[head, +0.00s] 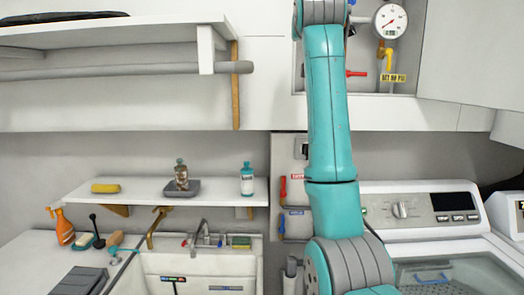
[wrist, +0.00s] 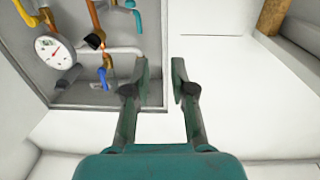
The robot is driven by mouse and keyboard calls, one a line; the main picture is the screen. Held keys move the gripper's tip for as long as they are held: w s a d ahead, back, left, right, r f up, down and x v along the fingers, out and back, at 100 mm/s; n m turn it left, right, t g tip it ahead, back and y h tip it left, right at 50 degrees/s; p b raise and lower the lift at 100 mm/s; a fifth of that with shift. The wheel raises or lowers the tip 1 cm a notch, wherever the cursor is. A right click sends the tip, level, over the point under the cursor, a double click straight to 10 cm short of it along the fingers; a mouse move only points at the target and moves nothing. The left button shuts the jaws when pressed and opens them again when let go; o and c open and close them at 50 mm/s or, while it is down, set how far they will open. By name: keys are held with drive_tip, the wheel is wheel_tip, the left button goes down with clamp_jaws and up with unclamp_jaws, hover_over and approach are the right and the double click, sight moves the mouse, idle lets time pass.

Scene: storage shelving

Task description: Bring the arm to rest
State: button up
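My arm shows in the head view as a teal and grey column. It rises from the lower right, past the wall shelf, to the top edge of the picture. My gripper is out of the head view. In the wrist view my gripper (wrist: 159,85) is open. Its two dark fingers stand apart with nothing between them. Behind the fingers is a pale wall, with a recessed pipe box (wrist: 90,98) to the left. The gripper appears apart from the box and the wall.
A pressure gauge (head: 390,21) and pipes sit in the recess beside my arm. A washing machine (head: 408,209) stands at the lower right. A sink (head: 205,262) is at the lower middle. A small shelf (head: 135,188) holds a bottle (head: 247,178). An orange spray bottle (head: 64,228) stands left.

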wheel_tip(320, 180, down, 36)
drive_tip(key=w+n, duration=0.1)
drive_tip(key=w, duration=0.2)
drive_tip(key=s+d+f+g, duration=0.1)
drive_tip(key=s+f, duration=0.4)
drive_tip(key=f, duration=0.5)
drive_tip(key=s+d+f+y, duration=0.1)
drive_tip(key=s+d+f, duration=0.1)
drive_tip(key=s+f, duration=0.65)
drive_tip(key=s+d+f+g, duration=0.1)
drive_tip(key=s+f, duration=0.2)
drive_tip(key=f, duration=0.9)
drive_tip(key=s+d+f, duration=0.1)
drive_tip(key=s+f, duration=0.4)
drive_tip(key=s, duration=0.4)
drive_tip(key=s+d+f, duration=0.1)
drive_tip(key=s+f, duration=0.3)
drive_tip(key=s, duration=0.5)
drive_tip(key=s+f, duration=0.5)
drive_tip(key=s, duration=0.4)
drive_tip(key=s+d+r, duration=0.1)
drive_tip(key=s+r, duration=0.3)
drive_tip(key=s, duration=1)
drive_tip(key=s+d+r+g, duration=0.1)
drive_tip(key=s+r, duration=0.3)
drive_tip(key=s, duration=1.1)
